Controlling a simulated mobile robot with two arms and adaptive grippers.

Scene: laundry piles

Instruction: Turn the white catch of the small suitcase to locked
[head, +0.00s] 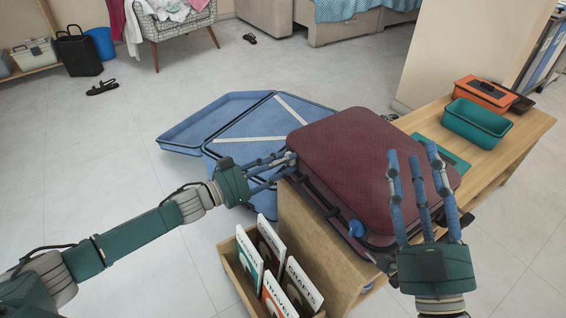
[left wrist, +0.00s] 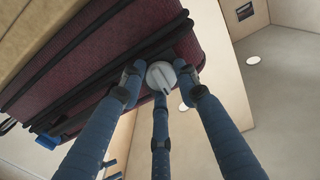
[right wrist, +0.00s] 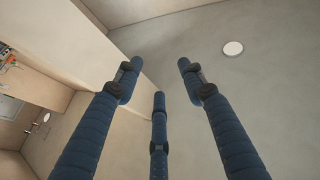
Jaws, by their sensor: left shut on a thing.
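The small suitcase (head: 355,165) is dark red with black trim and lies closed and flat on a wooden bench (head: 310,240). Its white catch (left wrist: 161,76) is a round knob with a dark mark, seen in the left wrist view on the suitcase's side near a corner. My left gripper (head: 286,165) has its fingers closed around the catch at the suitcase's left side; in the head view they hide the catch. My right gripper (head: 416,165) is open and empty, fingers pointing up in front of the suitcase's right part. A blue catch (head: 356,228) sits near the suitcase's front corner.
A large blue open suitcase (head: 230,125) lies on the floor behind the bench. A crate (head: 236,275) of upright books stands at the bench's near left. A teal bin (head: 476,122) and an orange toolbox (head: 484,93) stand at the bench's far right. Floor at left is mostly clear.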

